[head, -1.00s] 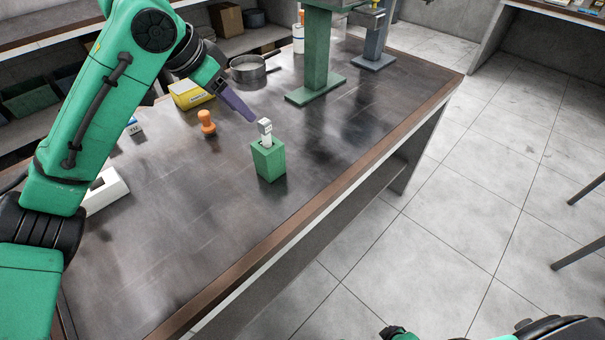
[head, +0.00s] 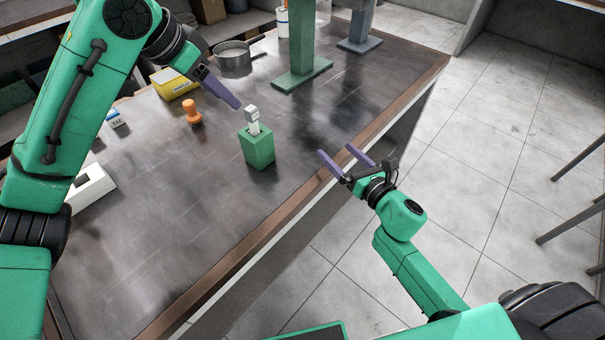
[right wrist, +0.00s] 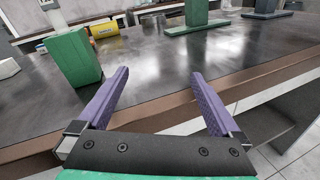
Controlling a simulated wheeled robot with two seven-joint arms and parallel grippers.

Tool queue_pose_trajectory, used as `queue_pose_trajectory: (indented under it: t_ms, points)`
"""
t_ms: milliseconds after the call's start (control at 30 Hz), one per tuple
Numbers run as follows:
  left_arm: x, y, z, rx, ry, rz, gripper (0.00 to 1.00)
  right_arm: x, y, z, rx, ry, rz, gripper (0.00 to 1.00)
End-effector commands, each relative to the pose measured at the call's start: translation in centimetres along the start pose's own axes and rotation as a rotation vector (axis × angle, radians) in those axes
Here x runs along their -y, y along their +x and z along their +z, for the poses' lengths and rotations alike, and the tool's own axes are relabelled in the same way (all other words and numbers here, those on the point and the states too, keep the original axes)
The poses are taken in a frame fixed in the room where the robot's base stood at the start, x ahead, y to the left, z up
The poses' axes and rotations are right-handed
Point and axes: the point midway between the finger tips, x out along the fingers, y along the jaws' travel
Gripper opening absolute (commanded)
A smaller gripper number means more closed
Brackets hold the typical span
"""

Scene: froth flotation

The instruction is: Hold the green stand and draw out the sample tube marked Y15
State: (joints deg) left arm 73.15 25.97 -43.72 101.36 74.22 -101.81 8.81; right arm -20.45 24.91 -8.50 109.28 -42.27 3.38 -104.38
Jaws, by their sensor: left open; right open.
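The green stand (head: 257,151) is a small block upright on the dark table, with a pale sample tube (head: 253,127) standing in its top. The tube's cap has a mark too small to read. In the right wrist view the stand (right wrist: 74,62) is at the upper left, with part of the tube (right wrist: 55,17) above it. My left gripper (head: 238,104) is just behind and left of the tube, apart from it; its purple fingers overlap in view. My right gripper (head: 345,161) is open and empty above the table's front edge, right of the stand; its fingers also show in the right wrist view (right wrist: 160,95).
An orange knobbed object (head: 192,113), a yellow box (head: 176,83) and a metal pan (head: 234,60) stand behind the stand. A white block (head: 90,188) and a small labelled item (head: 116,119) are at left. A green column base (head: 303,74) stands behind. The table's front middle is clear.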

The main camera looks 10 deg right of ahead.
Motion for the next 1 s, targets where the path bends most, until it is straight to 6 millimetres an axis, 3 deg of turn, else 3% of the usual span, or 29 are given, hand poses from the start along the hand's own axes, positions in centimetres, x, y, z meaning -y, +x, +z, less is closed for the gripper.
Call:
queue_pose_trajectory:
  t_ms: [33, 100, 233, 367, 467, 800, 1000]
  points:
    - [0.0, 0.0, 0.0, 0.000, 0.000, 0.000, 0.50, -3.1, -0.3, -0.4, -0.003, -0.061, 0.079, 1.00]
    - [0.0, 0.0, 0.0, 0.000, 0.000, 0.000, 0.50, -6.9, -0.9, -0.8, 0.006, -0.142, 0.179, 1.00]
    - [0.0, 0.0, 0.0, 0.000, 0.000, 0.000, 0.50, -11.1, -1.9, -1.1, 0.028, -0.230, 0.289, 1.00]
    - [0.0, 0.0, 0.0, 0.000, 0.000, 0.000, 0.50, -12.3, -1.7, -1.0, 0.039, -0.253, 0.317, 1.00]
    - [0.0, 0.0, 0.0, 0.000, 0.000, 0.000, 0.50, -12.7, -0.4, -1.0, 0.041, -0.252, 0.317, 1.00]
    - [0.0, 0.0, 0.0, 0.000, 0.000, 0.000, 0.50, -15.2, 7.5, -1.0, 0.039, -0.250, 0.314, 1.00]
    - [0.0, 0.0, 0.0, 0.000, 0.000, 0.000, 0.50, -16.3, 10.9, -1.1, 0.038, -0.248, 0.313, 1.00]
